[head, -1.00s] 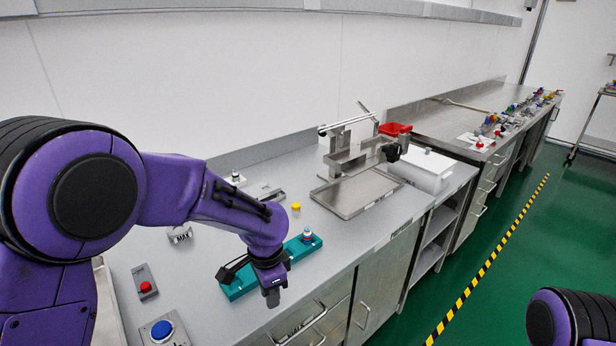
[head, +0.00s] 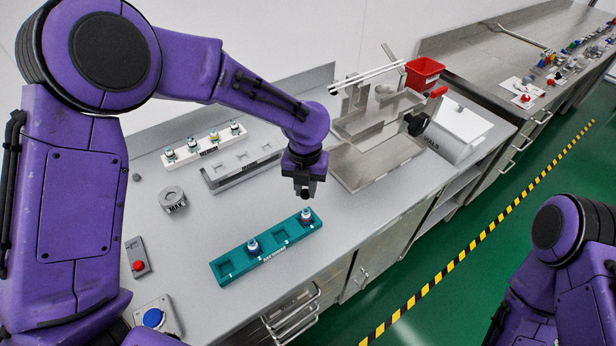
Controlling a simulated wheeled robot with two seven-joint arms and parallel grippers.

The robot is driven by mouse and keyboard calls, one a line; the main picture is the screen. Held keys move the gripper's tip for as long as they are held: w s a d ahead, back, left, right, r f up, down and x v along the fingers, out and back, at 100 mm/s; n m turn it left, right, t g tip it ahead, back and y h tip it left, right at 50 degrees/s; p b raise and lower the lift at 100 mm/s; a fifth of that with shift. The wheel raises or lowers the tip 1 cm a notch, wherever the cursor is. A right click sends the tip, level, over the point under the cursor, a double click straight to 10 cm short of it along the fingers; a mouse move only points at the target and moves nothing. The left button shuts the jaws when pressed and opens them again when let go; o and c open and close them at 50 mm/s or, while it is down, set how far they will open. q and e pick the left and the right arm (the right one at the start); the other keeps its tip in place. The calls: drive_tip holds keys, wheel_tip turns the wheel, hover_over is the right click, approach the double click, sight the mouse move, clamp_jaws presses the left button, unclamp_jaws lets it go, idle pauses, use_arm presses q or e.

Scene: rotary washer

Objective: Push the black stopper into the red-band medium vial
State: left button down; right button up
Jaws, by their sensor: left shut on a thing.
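A teal rack (head: 232,271) stands near the counter's front edge. A small vial with a reddish band (head: 306,216) is upright in its right end slot. Another vial with a dark blue top (head: 253,247) stands in a slot further left. My left gripper (head: 304,191) points down just above and behind the reddish-banded vial, with a visible gap. It is shut on a small dark thing at its fingertips, likely the black stopper, mostly hidden by the fingers. My right arm shows at the lower right; its gripper is out of view.
A white rack (head: 184,160) with several vials and a grey rack (head: 222,181) stand behind the teal rack. A metal stand with a tray (head: 378,177), a red bin (head: 424,72) and a white box (head: 462,125) are at right. A blue button (head: 153,317) is at front left.

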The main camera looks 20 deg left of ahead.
use_arm(q)
drive_tip(key=shift+s+d+f+b, duration=0.1)
drive_tip(key=shift+s+f+b, duration=0.5)
drive_tip(key=shift+b, duration=0.15)
drive_tip(key=w+f+b, duration=0.2)
drive_tip(key=f, duration=0.1)
drive_tip(key=shift+s+f, duration=0.1)
drive_tip(key=shift+f, duration=0.2)
drive_tip(key=shift+s+f+b, duration=0.35)
drive_tip(key=shift+s, duration=0.05)
drive_tip(key=shift+w+f, duration=0.1)
drive_tip(key=shift+w, duration=0.15)
drive_tip(key=shift+s+r+p, duration=0.15)
drive_tip(key=shift+r+p, duration=0.2)
drive_tip(key=shift+p, duration=0.05)
drive_tip(key=shift+r+p, duration=0.1)
drive_tip(key=shift+p, duration=0.25)
use_arm(e)
drive_tip(key=shift+s+d+f, duration=0.1)
drive_tip(key=shift+s+f, duration=0.1)
drive_tip(key=shift+f, duration=0.6)
drive_tip(key=shift+s+f, duration=0.15)
drive_tip(key=shift+f, duration=0.65)
use_arm(q)
drive_tip(key=shift+p, duration=0.4)
use_arm(e)
drive_tip(key=shift+r, duration=0.4)
